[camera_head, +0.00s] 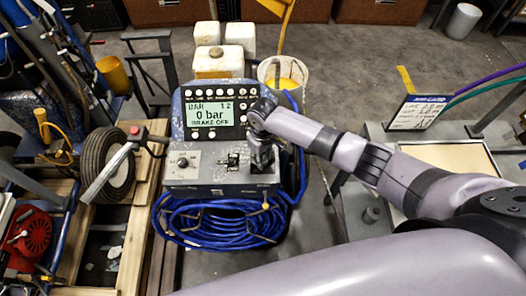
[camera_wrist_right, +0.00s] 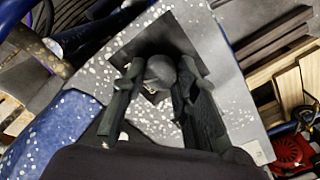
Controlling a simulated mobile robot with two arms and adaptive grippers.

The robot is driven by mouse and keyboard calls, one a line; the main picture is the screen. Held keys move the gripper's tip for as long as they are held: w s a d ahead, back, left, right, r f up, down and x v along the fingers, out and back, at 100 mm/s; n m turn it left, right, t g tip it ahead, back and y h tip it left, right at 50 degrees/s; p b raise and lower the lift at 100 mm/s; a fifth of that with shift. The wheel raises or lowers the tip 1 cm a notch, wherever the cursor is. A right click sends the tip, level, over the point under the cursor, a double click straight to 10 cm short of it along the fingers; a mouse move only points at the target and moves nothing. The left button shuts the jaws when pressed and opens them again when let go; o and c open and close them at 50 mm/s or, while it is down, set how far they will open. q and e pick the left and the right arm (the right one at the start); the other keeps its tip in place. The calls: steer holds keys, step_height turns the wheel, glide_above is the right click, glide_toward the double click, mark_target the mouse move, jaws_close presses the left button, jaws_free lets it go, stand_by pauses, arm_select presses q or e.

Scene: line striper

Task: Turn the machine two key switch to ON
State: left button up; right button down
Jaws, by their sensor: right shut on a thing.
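The machine's control box (camera_head: 215,184) stands in the middle of the head view, below a display (camera_head: 210,114) reading "0 bar" and "BRAKE OFF". On its top are a round dial on a light plate (camera_head: 183,162) at left and a small dark switch (camera_head: 232,160) in the middle. My right gripper (camera_head: 262,158) reaches down onto the box's right end. In the right wrist view, its fingers (camera_wrist_right: 158,88) are shut on a dark round knob (camera_wrist_right: 160,70) over a dark square plate. I cannot tell whether this knob is the key switch. My left gripper is out of view.
A coiled blue hose (camera_head: 215,228) lies in front of the box. White containers (camera_head: 219,62) and a bucket (camera_head: 283,78) stand behind. A wheel (camera_head: 106,163) and a cart with red parts are at left. A sign (camera_head: 417,112) stands on a bench at right.

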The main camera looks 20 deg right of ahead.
mark_target(263, 159)
steer(key=shift+m+p, duration=0.7)
steer(key=shift+m, duration=0.3)
steer(key=c, duration=1.2)
jaws_free()
steer(key=shift+c, duration=0.2)
step_height(263, 159, up, 12)
